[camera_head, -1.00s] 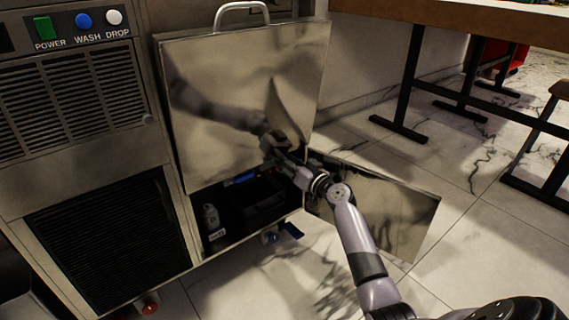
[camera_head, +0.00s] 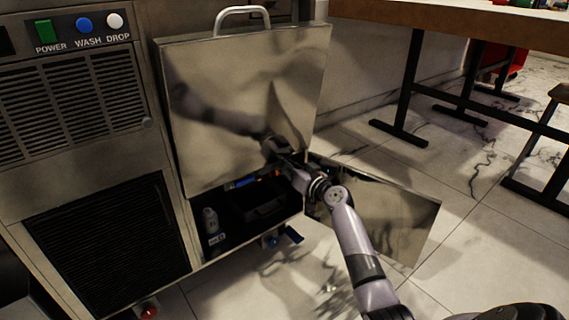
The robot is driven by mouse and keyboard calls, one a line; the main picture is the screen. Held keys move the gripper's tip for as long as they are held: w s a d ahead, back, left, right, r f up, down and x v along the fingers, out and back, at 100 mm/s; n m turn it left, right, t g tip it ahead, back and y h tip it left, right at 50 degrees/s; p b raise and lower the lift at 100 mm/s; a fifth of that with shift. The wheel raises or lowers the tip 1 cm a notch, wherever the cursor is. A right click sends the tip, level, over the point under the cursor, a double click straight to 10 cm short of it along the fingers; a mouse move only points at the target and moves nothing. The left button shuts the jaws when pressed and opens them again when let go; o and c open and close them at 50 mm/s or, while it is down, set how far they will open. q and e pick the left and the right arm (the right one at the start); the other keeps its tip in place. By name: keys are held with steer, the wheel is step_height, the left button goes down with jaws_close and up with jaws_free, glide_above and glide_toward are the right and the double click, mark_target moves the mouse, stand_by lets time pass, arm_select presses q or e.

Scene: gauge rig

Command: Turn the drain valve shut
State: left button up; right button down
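A valve with a blue body (camera_head: 270,241) and a blue lever handle (camera_head: 293,235) sits under the open compartment of the steel machine. A second valve with a red part (camera_head: 148,311) is low at the machine's front, left of it. The frames do not show which one is the drain valve. My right arm reaches in from the lower right. Its gripper (camera_head: 283,162) is at the compartment's upper right opening, above and apart from the blue valve. Its fingers are dark and too small to tell open from shut. My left gripper is not in view.
A steel panel with a handle (camera_head: 241,10) stands raised above the open compartment (camera_head: 230,232), which holds a dark tray and a small bottle (camera_head: 211,220). An open steel door (camera_head: 400,225) stands right of it.

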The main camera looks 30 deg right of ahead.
steer(key=shift+m, duration=0.4)
steer(key=m, duration=0.3)
steer(key=shift+d, duration=0.1)
steer(key=m+p, duration=0.1)
steer(key=m, duration=0.2)
steer(key=shift+d+f+m, duration=0.1)
steer(key=shift+m, duration=0.2)
steer(key=m+p, duration=0.1)
steer(key=m, duration=0.2)
steer(key=shift+m, duration=0.3)
steer(key=shift+d+f+m+p, duration=0.15)
steer(key=shift+m+p, duration=0.2)
steer(key=shift+m, duration=0.55)
steer(key=shift+a+f+m+p, duration=0.1)
steer(key=shift+m+p, duration=0.25)
steer(key=shift+m, duration=0.55)
steer(key=c, duration=1.6)
jaws_free()
steer(key=shift+d, duration=0.1)
